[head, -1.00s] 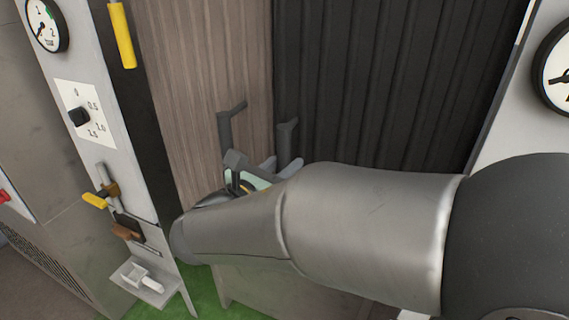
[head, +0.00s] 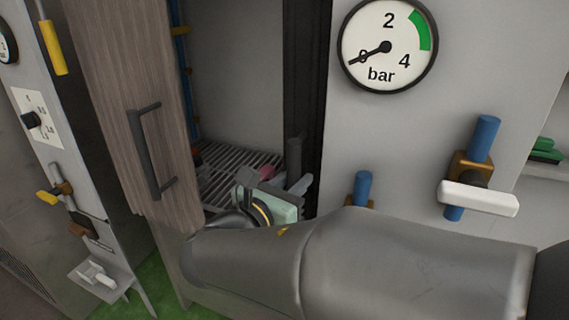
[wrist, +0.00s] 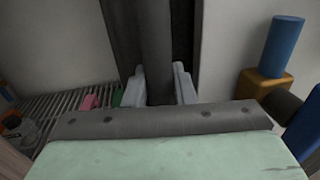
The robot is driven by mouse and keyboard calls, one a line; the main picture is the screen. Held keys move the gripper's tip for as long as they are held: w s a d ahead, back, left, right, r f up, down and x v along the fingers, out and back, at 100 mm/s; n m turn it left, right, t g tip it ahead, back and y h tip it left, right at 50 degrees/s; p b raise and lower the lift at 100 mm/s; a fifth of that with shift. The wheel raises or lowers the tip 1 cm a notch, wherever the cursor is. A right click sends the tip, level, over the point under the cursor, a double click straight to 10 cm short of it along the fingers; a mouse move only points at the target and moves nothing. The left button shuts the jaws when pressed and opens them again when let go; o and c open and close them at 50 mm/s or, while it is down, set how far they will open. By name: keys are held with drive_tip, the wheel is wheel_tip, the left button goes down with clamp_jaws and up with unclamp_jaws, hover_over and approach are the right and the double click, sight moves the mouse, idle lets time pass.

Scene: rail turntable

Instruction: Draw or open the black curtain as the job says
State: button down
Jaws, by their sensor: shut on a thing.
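The black curtain (head: 305,75) is gathered into a narrow dark strip at the right side of the opening in the head view. Its dark upright grip bar (head: 293,158) stands at the strip's lower left. My gripper (head: 285,187) is at this bar. In the wrist view the pale fingers of my gripper (wrist: 159,88) are on both sides of the bar (wrist: 156,45), shut on it. The curtain (wrist: 182,40) hangs behind the bar. The curtain's lower end is partly hidden by my gripper and arm.
The opening shows a slatted shelf (head: 225,168) with small pink and green items. A wooden door (head: 135,90) with a dark handle (head: 153,150) stands to the left. A pressure gauge (head: 388,46) and a blue pipe with a white lever (head: 478,197) are on the right panel.

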drive_tip(key=shift+d, duration=0.15)
drive_tip(key=c, duration=1.3)
unclamp_jaws()
drive_tip(key=shift+s+d, duration=0.1)
drive_tip(key=shift+o, duration=0.2)
drive_tip(key=shift+s+a, duration=0.15)
drive_tip(key=shift+a, duration=0.05)
drive_tip(key=b+v, duration=0.1)
drive_tip(key=v, duration=1.6)
drive_tip(key=shift+b, duration=0.4)
